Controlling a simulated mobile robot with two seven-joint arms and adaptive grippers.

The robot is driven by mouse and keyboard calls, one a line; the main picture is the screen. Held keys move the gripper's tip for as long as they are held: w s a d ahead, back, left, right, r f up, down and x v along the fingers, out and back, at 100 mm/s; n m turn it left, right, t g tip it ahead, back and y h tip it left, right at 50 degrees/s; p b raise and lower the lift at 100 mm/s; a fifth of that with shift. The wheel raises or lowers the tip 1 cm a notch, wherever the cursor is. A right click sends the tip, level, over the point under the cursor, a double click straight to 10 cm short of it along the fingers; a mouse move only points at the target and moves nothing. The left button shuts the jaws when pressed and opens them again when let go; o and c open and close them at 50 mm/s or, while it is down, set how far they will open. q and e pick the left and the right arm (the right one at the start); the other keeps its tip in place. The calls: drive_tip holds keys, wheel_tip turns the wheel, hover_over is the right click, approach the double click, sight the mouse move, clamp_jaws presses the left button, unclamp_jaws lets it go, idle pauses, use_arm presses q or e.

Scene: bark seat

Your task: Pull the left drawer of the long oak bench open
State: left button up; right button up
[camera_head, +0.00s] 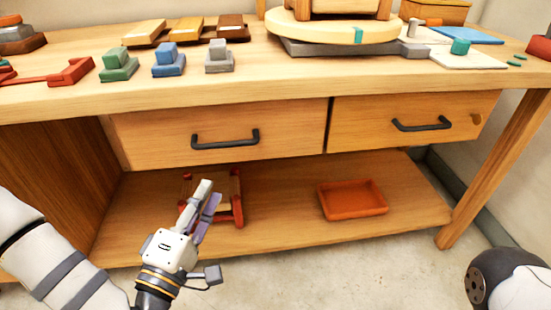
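The oak bench (290,87) spans the view, with two drawers under its top. The left drawer (285,130) is wide, with a dark bar handle (225,140) on its front. Its front looks flush or nearly flush with the bench, and no inside shows. My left gripper (208,191) is below and a little left of the handle, apart from it, in front of the lower shelf. Its fingers point upward and look close together from this side, so the gap is unclear. Nothing shows held in it. My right gripper is out of view; part of my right arm shows at lower right.
The right drawer (360,125) has its own dark handle (421,125). On the lower shelf (275,205) lie a red-framed item (238,210), partly behind my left gripper, and an orange tray (352,199). Stepped blocks and a round turntable (310,28) stand on the top.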

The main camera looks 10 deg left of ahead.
sight(223, 147)
use_arm(q)
drive_tip(key=w+r, duration=0.1)
drive_tip(key=w, duration=0.3)
drive_tip(key=w+r, duration=0.1)
drive_tip(key=w, duration=0.3)
drive_tip(key=w+r, duration=0.1)
drive_tip(key=w, duration=0.3)
drive_tip(key=shift+w+d, duration=0.1)
drive_tip(key=shift+d, duration=0.3)
clamp_jaws()
